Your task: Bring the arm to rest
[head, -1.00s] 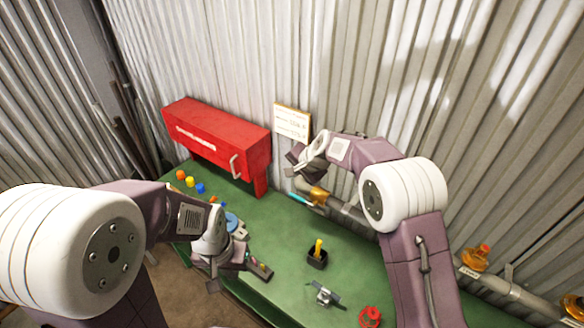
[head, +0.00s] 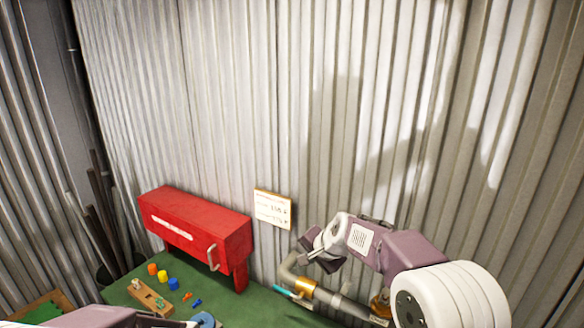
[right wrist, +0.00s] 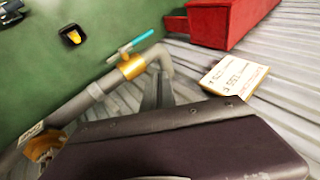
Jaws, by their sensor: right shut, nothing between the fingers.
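My right arm (head: 395,250) comes in from the lower right in the head view, bent over the pipe by the wall. Its dark gripper (head: 312,250) is shut and empty, in front of the corrugated wall and seen just above the pipe elbow. In the right wrist view a large dark part of my own arm fills the bottom. Only a sliver of my left arm (head: 115,318) shows at the bottom left edge of the head view. The left gripper is out of the picture.
A grey pipe with a brass collar (head: 305,288) and teal handle (right wrist: 138,41) runs along the wall. A red cabinet (head: 195,235) and a sign (head: 272,209) are left of the gripper. Small coloured pieces lie on the green bench (head: 265,308). A black holder (right wrist: 72,36) stands on it.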

